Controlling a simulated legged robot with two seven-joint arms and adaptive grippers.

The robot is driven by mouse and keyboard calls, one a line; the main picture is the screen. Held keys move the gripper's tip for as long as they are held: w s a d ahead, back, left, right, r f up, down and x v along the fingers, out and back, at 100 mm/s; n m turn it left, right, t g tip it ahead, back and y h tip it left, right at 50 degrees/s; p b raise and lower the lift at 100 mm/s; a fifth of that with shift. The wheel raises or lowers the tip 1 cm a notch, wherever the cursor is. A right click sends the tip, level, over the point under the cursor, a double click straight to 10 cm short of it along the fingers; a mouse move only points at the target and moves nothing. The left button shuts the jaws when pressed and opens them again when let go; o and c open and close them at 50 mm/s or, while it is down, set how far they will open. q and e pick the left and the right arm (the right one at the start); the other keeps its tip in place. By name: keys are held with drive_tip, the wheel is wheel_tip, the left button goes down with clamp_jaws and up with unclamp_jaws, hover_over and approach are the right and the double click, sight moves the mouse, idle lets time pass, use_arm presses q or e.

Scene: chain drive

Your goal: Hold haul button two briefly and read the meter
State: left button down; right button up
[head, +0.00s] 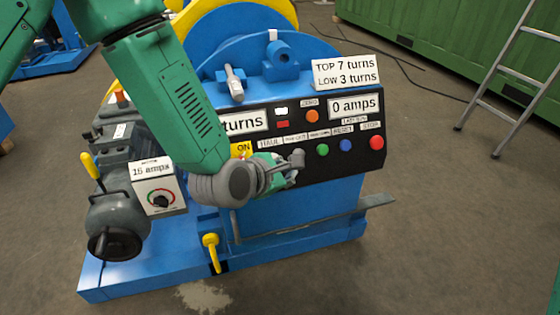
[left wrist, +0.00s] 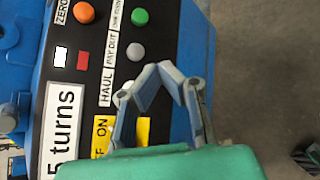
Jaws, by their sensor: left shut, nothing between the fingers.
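The black control panel (head: 335,132) slopes across the front of the blue machine. My left gripper (head: 296,160) is shut and empty, low in front of the panel's button row. A pale button (left wrist: 122,97) by HAUL is partly hidden by a finger; a grey button (left wrist: 134,51) sits by PAY OUT. I cannot tell whether the fingers touch a button. The turns meter (left wrist: 64,130) reads 5 turns. The amps meter (head: 354,107) reads 0 amps. My right gripper is out of view.
Green (head: 322,150), blue (head: 346,145) and red (head: 376,142) buttons lie right of the gripper. A sign (head: 346,71) reads TOP 7 turns, LOW 3 turns. A box (head: 158,187) reads 16 amps.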

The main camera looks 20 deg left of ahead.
use_arm(q)
drive_tip(key=w+a+f+b, duration=0.3)
drive_tip(key=w+a+f, duration=0.1)
drive_tip(key=w+a, duration=0.1)
drive_tip(key=shift+w+b, duration=0.3)
drive_tip(key=shift+w, duration=0.45)
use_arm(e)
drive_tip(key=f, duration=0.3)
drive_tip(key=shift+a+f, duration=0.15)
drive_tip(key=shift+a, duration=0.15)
use_arm(q)
drive_tip(key=shift+d, duration=0.2)
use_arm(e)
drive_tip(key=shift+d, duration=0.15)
use_arm(q)
drive_tip(key=shift+a, duration=0.1)
drive_tip(key=shift+w+f, duration=0.1)
drive_tip(key=shift+w+a, duration=0.2)
idle(0.3)
